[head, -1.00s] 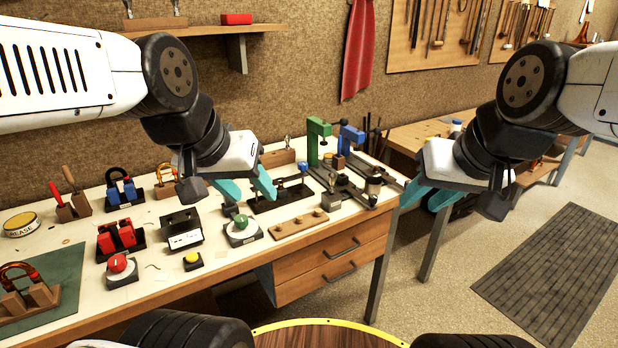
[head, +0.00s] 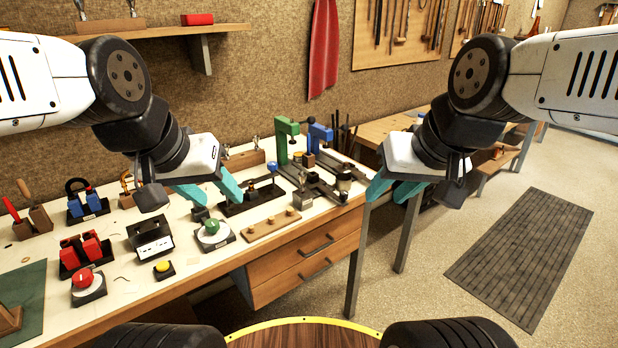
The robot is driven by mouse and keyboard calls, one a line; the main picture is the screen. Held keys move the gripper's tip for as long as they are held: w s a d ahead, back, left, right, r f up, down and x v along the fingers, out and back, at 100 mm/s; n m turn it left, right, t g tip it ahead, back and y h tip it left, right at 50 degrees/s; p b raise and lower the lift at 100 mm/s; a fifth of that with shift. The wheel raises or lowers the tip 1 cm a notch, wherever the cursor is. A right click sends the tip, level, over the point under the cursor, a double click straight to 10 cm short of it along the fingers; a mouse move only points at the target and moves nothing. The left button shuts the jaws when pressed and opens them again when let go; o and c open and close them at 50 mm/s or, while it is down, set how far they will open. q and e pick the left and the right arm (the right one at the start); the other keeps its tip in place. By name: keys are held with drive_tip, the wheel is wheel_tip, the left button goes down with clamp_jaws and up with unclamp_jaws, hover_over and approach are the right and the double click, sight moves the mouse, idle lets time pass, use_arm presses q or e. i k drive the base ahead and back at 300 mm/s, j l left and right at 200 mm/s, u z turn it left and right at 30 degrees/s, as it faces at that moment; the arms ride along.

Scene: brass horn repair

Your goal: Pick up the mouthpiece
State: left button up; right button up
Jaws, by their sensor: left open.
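I cannot surely make out the mouthpiece. Small silvery upright pieces stand on a wooden block (head: 243,161) at the back of the bench, too small to identify. My left gripper (head: 214,193) is open and empty, in the air over the middle of the bench.
The workbench (head: 120,298) holds red and blue padded holders, a red button (head: 84,282), a yellow button (head: 164,268), a dark box (head: 150,236), a pegged wooden strip (head: 271,224) and green (head: 285,140) and blue clamps. Drawers (head: 305,262) hang below. The floor right of it is open around a grey mat (head: 522,257).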

sight(303, 175)
drive_tip(key=i+l+u, duration=0.15)
drive_tip(key=l, duration=0.3)
drive_tip(key=i+l+u, duration=0.2)
drive_tip(key=l, duration=0.25)
drive_tip(key=l+u, duration=0.15)
drive_tip(key=l, duration=0.35)
drive_tip(key=i+l+u, duration=0.15)
drive_tip(key=l, duration=0.35)
drive_tip(key=k+j, duration=0.05)
